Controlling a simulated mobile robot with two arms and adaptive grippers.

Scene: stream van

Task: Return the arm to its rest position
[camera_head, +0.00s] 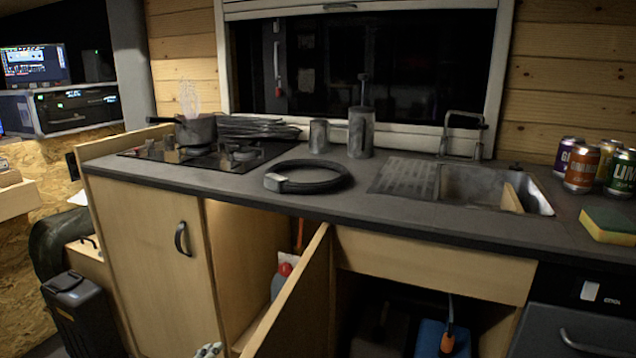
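Neither of my arms can be made out for certain in the head view, and no gripper shows clearly. A small pale, dark-spotted thing (209,350) is cut off by the bottom edge, and I cannot tell what it is. An open cabinet door (291,308) stands out toward me below the counter. The cabinet behind it holds a bottle with a red cap (281,277).
The dark counter (345,205) carries a hob with a pot (196,130), a black ring-shaped thing (308,178), metal canisters (361,132), a sink (490,190), several cans (580,168) and a sponge (609,225). A blue container (430,338) sits below the sink.

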